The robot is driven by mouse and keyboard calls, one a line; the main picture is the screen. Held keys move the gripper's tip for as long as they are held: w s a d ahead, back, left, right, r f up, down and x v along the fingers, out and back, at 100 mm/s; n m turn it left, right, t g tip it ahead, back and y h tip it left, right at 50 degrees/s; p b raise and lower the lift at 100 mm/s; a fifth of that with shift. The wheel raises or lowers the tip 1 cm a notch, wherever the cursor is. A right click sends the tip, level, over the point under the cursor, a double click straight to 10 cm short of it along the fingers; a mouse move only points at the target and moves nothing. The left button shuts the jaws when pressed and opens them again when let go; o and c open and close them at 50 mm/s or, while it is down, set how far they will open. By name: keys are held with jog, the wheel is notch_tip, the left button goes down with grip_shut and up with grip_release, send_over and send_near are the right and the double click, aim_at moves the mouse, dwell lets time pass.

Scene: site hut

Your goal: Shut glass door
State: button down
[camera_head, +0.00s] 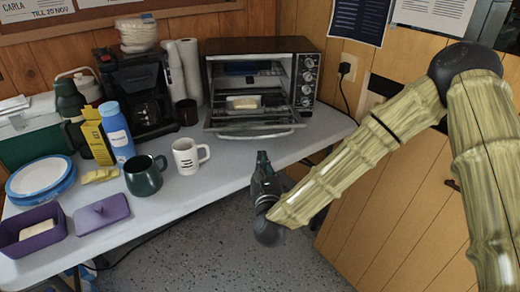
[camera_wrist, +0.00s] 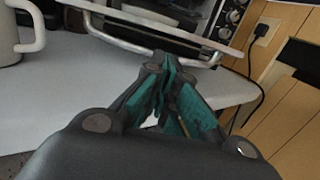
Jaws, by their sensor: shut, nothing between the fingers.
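The toaster oven (camera_head: 298,70) stands at the back right of the table. Its glass door (camera_head: 278,119) is folded down open at the front, roughly level, with a curved metal handle (camera_head: 262,136) along its outer edge. The handle also shows in the wrist view (camera_wrist: 118,40), just beyond my fingertips. My gripper (camera_head: 263,157) is shut and empty, near the table's front edge, in front of and apparently below the door. In the wrist view my gripper (camera_wrist: 168,62) points toward the handle; I cannot tell whether they touch.
A white mug (camera_head: 186,158) and a dark green mug (camera_head: 144,176) stand left of the gripper. A light dish (camera_head: 243,103) sits at the oven's opening. A wooden cabinet (camera_head: 410,195) is at right. The table (camera_head: 225,170) is clear before the oven.

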jog(key=w, duration=0.3)
jog(key=w+a, duration=0.1)
jog(key=w, duration=0.4)
jog(key=shift+w+a+r, duration=0.3)
jog(key=shift+a, duration=0.05)
jog(key=shift+w+r, duration=0.1)
jog(key=shift+w, duration=0.15)
